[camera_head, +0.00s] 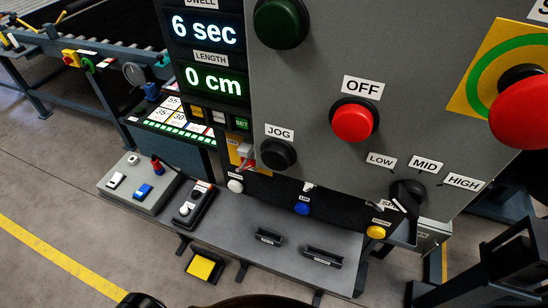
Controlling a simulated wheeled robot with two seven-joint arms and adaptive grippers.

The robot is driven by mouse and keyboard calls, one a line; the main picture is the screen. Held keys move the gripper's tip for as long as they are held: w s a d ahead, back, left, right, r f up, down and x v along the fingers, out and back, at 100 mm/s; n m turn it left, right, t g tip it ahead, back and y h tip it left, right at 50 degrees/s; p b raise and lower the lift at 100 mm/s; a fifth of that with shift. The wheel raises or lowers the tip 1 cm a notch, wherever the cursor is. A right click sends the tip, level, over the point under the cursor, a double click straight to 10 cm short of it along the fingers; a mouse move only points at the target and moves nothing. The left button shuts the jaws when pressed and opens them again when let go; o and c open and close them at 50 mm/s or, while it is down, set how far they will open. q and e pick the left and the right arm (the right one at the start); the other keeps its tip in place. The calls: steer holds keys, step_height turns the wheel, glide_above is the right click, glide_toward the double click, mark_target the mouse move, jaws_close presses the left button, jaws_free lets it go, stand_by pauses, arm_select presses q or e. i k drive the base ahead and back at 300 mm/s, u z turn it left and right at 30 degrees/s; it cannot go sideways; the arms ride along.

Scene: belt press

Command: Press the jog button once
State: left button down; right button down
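The jog button (277,154) is a round black push button on the grey control panel (310,85), under a white JOG label (279,132). It sits low on the panel's left side, and nothing covers it. I cannot tell from this angle how far it stands out. I make out neither of my grippers in the head view, and nothing is seen touching the button.
Near the jog button are a red OFF button (352,121), a dark green button (280,23), a LOW/MID/HIGH selector (408,193) and a red emergency stop (522,112). A display (208,52) reads 6 sec and 0 cm. A grey shelf (225,222) lies below.

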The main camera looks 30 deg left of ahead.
mark_target(276, 156)
steer(key=z, duration=0.4)
steer(key=k, duration=1.25)
steer(key=u, duration=0.05)
